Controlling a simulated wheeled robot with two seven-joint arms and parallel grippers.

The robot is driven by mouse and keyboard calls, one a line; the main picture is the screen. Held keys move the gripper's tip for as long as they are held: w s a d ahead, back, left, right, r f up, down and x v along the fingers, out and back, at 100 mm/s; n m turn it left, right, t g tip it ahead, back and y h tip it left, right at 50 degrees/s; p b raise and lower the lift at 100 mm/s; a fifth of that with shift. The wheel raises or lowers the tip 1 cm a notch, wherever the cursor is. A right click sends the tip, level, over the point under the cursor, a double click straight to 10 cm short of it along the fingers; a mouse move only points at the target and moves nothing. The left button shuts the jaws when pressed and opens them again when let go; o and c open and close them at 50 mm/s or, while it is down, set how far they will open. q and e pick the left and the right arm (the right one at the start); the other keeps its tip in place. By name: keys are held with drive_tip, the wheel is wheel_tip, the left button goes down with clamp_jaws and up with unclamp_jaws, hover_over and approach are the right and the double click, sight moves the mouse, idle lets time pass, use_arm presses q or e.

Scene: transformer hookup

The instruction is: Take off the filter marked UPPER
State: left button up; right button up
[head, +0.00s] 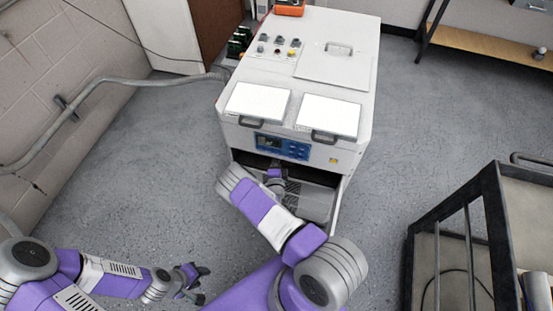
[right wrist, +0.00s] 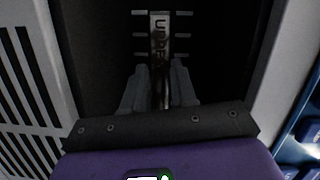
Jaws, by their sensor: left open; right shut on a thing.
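The filter marked UPPER (right wrist: 159,38) shows in the right wrist view as a narrow upright strip with dark lettering, in a dark recess. My right gripper (right wrist: 158,68) has its two grey fingers on either side of the strip and is shut on it. In the head view my right arm reaches into the open front bay of the white cabinet (head: 350,85), and the filter cannot be made out there. My left gripper (head: 190,283) is open and empty, low over the floor at the left, away from the cabinet.
A slotted pale panel (right wrist: 28,95) flanks the recess on the left. A dark-framed cart (head: 490,215) stands at the right. A pipe (head: 95,88) runs along the left wall. The grey floor beside the cabinet is clear.

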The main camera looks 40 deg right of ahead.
clamp_jaws()
drive_tip(key=w+a+p+v, duration=0.1)
drive_tip(key=v, duration=0.6)
drive_tip(key=shift+s+a+p, duration=0.15)
drive_tip(key=shift+a+p, duration=0.25)
idle(1.8)
drive_tip(key=shift+s+a+f+p, duration=0.1)
drive_tip(key=shift+s+a+p, duration=0.05)
drive_tip(key=shift+s+a, duration=0.75)
drive_tip(key=shift+s+a+p, duration=0.15)
drive_tip(key=shift+s+a, duration=0.5)
drive_tip(key=shift+a, duration=0.45)
idle(0.5)
drive_tip(key=shift+s+a, duration=0.8)
drive_tip(key=shift+a, duration=0.15)
drive_tip(key=shift+s+a, duration=0.75)
drive_tip(key=shift+a, duration=0.25)
